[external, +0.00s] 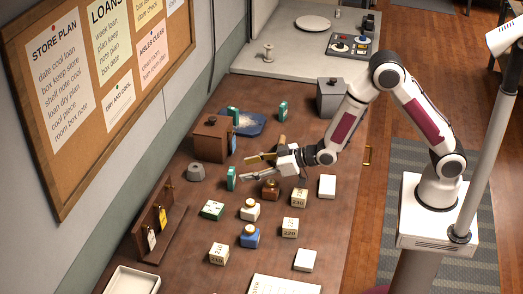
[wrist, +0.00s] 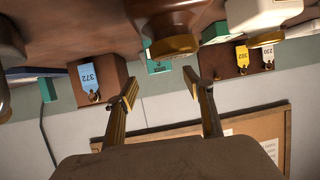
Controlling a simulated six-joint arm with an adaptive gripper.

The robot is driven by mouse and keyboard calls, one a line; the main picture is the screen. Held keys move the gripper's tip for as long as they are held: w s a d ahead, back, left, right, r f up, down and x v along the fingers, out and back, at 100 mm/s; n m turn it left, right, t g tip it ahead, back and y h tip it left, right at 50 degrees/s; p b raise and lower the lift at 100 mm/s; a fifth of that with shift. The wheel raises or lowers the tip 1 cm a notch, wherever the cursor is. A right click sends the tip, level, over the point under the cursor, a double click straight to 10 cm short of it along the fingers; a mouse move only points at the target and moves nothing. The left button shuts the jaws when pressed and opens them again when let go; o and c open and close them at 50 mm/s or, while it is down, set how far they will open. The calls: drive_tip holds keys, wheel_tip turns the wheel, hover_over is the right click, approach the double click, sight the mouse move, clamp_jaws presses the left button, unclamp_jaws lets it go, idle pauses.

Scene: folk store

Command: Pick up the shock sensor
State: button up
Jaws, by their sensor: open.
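No label marks the shock sensor, so I cannot tell which item it is. My gripper (external: 245,169) is open and empty, low over the middle of the table, pointing left. Its two fingers also show in the wrist view (wrist: 161,85), spread apart. A small teal box (external: 231,178) stands just beyond the fingertips in the external view; a teal box (wrist: 158,66) shows between the fingers in the wrist view. A brown jar (external: 270,190) stands just below the gripper in the external view. Other teal boxes stand farther back (external: 233,114) and (external: 283,110).
A wooden box (external: 211,140) and a grey knobbed piece (external: 196,173) stand left of my gripper. Several numbered cream blocks (external: 290,227), a blue jar (external: 250,237) and a green-white box (external: 212,210) lie nearer. A tag rack (external: 152,222) borders the wall. A blue tray (external: 246,124) lies behind.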

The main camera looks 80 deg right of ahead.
sight(234, 172)
drive_tip(key=shift+w+f, duration=0.1)
drive_tip(key=shift+w, duration=0.15)
drive_tip(key=shift+x, duration=2.5)
drive_tip(key=shift+f, duration=0.1)
drive_tip(key=c, duration=1.2)
